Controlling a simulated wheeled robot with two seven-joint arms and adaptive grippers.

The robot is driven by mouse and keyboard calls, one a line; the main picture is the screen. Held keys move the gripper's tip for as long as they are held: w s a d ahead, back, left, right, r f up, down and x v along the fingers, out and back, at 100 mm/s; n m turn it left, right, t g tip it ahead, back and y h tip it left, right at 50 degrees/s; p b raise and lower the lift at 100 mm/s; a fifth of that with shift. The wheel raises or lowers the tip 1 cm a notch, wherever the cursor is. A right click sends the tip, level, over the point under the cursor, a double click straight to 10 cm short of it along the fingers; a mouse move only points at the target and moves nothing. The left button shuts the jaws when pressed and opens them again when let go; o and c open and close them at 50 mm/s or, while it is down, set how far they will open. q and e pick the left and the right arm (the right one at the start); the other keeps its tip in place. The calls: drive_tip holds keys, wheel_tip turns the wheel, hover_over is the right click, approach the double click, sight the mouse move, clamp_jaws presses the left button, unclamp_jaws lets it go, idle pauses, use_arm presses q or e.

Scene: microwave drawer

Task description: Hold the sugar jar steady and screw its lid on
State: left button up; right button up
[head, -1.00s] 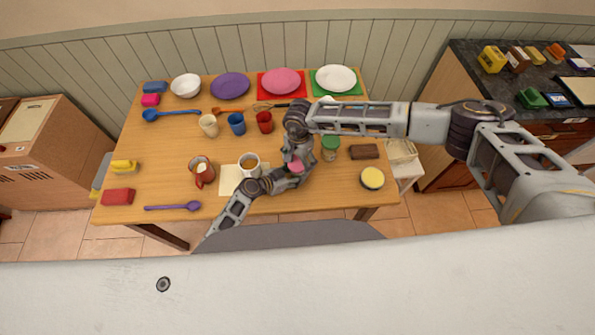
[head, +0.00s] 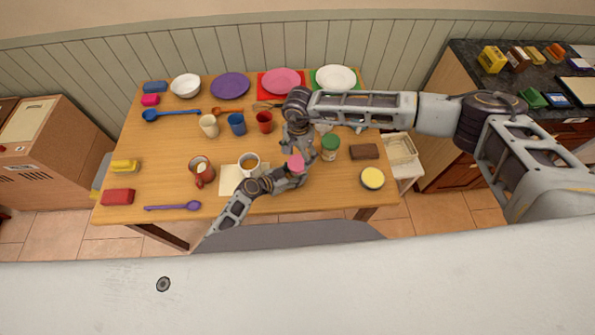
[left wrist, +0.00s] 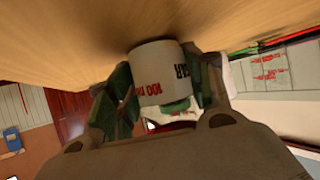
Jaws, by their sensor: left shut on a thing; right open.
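The sugar jar is white with red lettering and shows between my left gripper's fingers in the left wrist view (left wrist: 158,72). My left gripper (head: 298,178) is shut on the jar near the table's front edge. The pink lid (head: 296,163) lies over the jar's top in the head view; whether it is fully seated cannot be told. My right gripper (head: 308,150) is open, just behind and to the right of the pink lid, its fingers partly hidden by its own arm. The lid cannot be made out in the left wrist view.
A green-lidded jar (head: 330,147) stands close to the right of my right gripper. A coffee cup (head: 249,162) is left of the sugar jar. A brown block (head: 364,152) and a yellow-topped round container (head: 372,178) are at right.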

use_arm(q)
drive_tip(key=o, duration=1.5)
drive_tip(key=shift+a, duration=0.1)
drive_tip(key=shift+v, duration=5.95)
drive_tip(key=shift+s, duration=0.15)
